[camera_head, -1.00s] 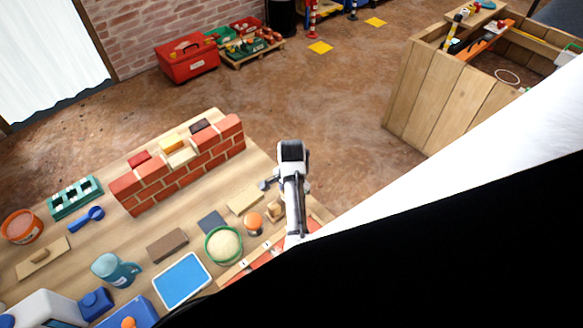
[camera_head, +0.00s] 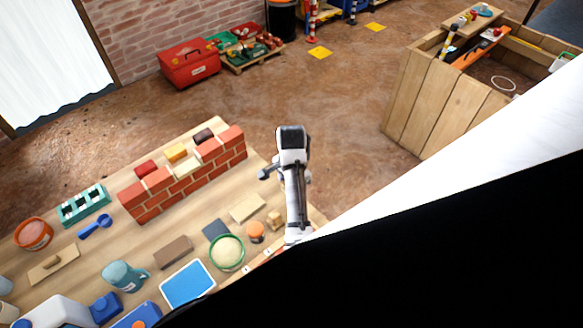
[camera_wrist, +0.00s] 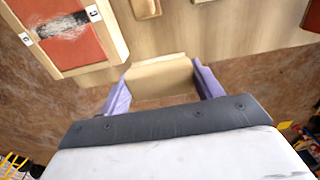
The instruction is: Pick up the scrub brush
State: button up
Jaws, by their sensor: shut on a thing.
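My gripper (camera_wrist: 163,88) shows in the wrist view with its two purple fingers on either side of a pale tan block-shaped thing, which I take for the scrub brush (camera_wrist: 159,76). It is shut on it. No bristles show from this angle. In the head view my gripper (camera_head: 268,173) is near the right end of the workbench (camera_head: 205,212), beyond a tan block. The held brush cannot be made out clearly there.
On the bench are a small brick wall (camera_head: 185,172), a tan block (camera_head: 247,207), a round orange-topped thing (camera_head: 256,231), a green-rimmed bowl (camera_head: 227,252) and a blue tray (camera_head: 187,285). A wooden crate (camera_head: 430,105) stands at right. The floor between is open.

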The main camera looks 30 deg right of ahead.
jog(key=r, duration=0.3)
jog(key=shift+w+d+r+p, duration=0.2)
jog(key=shift+w+r+p, duration=0.1)
jog(key=shift+p, duration=0.1)
jog(key=shift+s+a+r+p, duration=0.1)
jog(key=shift+s+r+p, duration=0.2)
jog(key=shift+s+r, duration=0.1)
jog(key=shift+w+a+r, duration=0.1)
jog(key=shift+r, duration=2.5)
jog(key=shift+o, duration=1.4)
jog(key=shift+c, duration=0.8)
